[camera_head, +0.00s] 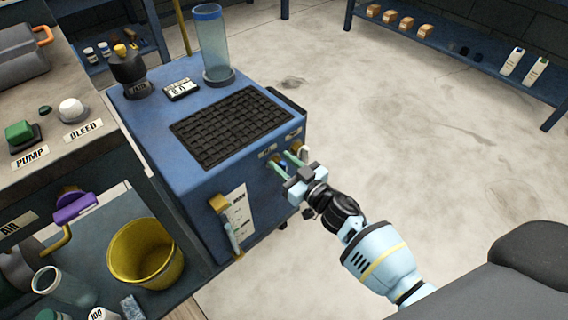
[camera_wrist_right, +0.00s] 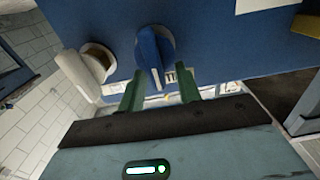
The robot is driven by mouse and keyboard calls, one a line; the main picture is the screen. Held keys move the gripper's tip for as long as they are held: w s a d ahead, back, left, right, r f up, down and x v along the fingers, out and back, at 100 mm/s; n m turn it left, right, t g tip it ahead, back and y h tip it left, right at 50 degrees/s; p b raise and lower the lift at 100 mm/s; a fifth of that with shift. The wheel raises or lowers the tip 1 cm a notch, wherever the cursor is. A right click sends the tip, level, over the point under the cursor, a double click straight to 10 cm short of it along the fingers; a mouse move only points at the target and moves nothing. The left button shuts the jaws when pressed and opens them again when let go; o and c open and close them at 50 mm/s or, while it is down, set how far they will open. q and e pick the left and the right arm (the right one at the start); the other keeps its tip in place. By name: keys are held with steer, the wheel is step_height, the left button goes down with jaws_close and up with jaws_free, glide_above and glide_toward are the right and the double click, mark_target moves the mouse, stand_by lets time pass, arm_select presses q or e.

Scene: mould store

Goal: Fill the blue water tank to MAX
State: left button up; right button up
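The blue water tank (camera_head: 170,150) is a box-shaped unit with a black grid and a clear upright cylinder (camera_head: 213,45) on top. A sight tube (camera_head: 232,238) with a yellow top fitting stands on its front beside a white scale (camera_head: 239,215) marked MAX; I cannot read the level. My left gripper is not in view.
On the left, a bench holds PUMP (camera_head: 20,133) and BLEED (camera_head: 72,110) buttons. Below are a yellow bucket (camera_head: 146,252), a glass beaker (camera_head: 62,285) and a purple-handled valve (camera_head: 74,207). A blue shelf (camera_head: 450,50) stands at the back right. The floor to the right is clear.

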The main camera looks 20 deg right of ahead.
steer(key=shift+c, duration=0.3)
jaws_close()
